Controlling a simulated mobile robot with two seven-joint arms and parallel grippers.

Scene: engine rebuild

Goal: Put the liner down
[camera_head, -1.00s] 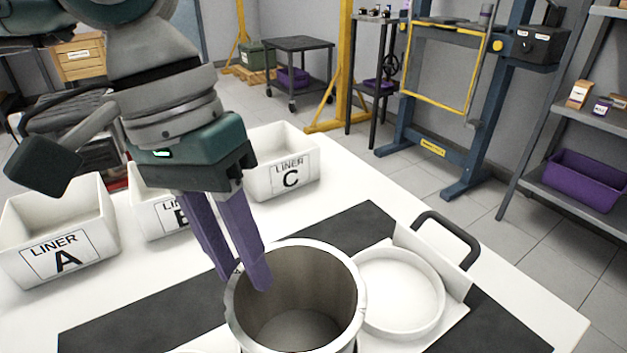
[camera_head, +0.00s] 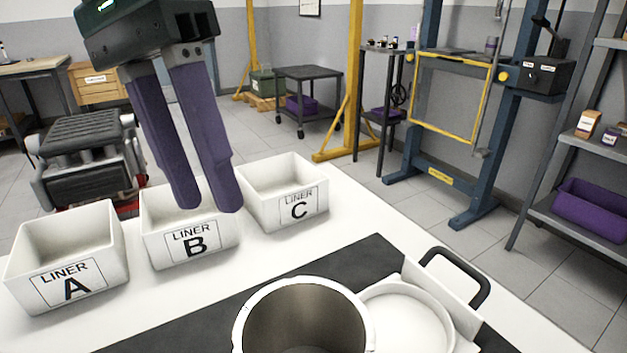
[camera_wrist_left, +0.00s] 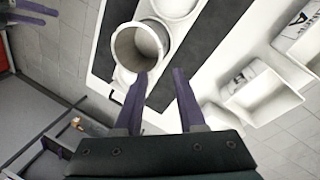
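In the left wrist view the liner (camera_wrist_left: 118,48) shows from above, beside a round white holder. My left gripper (camera_head: 207,205) is raised behind the liner, its fingers apart with nothing between them, overlapping bin B in the picture. In the left wrist view its fingertips (camera_wrist_left: 160,72) are clear of the rim. My right gripper (camera_wrist_left: 36,14) shows at the upper left corner there, fingers slightly apart and empty.
White bins labelled LINER A (camera_head: 112,255), LINER B (camera_head: 226,235) and LINER C (camera_head: 318,180) line the table's far side. White table surface lies between bins and mat.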

